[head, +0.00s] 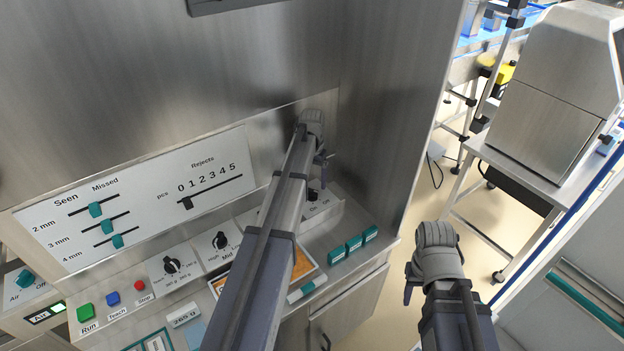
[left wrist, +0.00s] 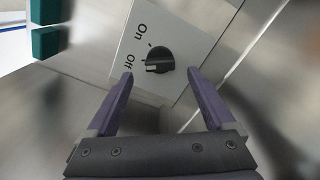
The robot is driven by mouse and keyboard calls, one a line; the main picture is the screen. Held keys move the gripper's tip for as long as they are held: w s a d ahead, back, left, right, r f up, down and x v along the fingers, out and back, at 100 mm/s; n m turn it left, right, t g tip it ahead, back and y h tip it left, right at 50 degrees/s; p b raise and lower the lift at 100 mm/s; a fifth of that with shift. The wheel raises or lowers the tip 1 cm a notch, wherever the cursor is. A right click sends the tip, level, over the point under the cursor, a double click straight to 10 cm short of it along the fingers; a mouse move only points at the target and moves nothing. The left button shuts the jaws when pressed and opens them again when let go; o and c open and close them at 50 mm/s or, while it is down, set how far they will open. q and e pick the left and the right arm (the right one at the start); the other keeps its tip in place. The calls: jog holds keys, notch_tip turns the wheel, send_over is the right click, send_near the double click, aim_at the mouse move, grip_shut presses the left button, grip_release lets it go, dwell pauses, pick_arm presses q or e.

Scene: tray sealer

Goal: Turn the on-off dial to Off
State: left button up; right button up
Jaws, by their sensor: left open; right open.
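The on-off dial (left wrist: 159,60) is a round black knob on a white plate marked On and Off, seen in the left wrist view. A pale mark on its lower left side seems to face the Off label, but its exact setting is hard to read. In the head view the dial (head: 314,195) is partly hidden by my left arm. My left gripper (left wrist: 160,73) is open, with one fingertip on each side of the dial, not visibly touching it. In the head view my left gripper (head: 321,168) is at the panel's right end. My right gripper (head: 410,287) is open and empty, away from the panel.
Left of my arm are a weight dial (head: 171,266), a High-Mid dial (head: 220,241), a green Run button (head: 86,313) and a slider board (head: 140,200). Teal blocks (head: 354,244) sit on the ledge to the right. A steel wall stands beside the dial.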

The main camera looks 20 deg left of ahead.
aim_at(312, 190)
pick_arm(q)
notch_tip(312, 190, up, 4)
jog(key=p, duration=0.2)
jog(key=shift+f+p, duration=0.15)
jog(key=shift+p, duration=0.15)
pick_arm(e)
notch_tip(312, 190, up, 4)
jog(key=shift+f, duration=0.15)
pick_arm(q)
jog(key=s+d+m+y, duration=0.1)
jog(key=s+d+m, duration=0.2)
jog(key=s+d, duration=2.4)
jog(key=shift+d+m, duration=0.4)
jog(key=shift+d, duration=0.05)
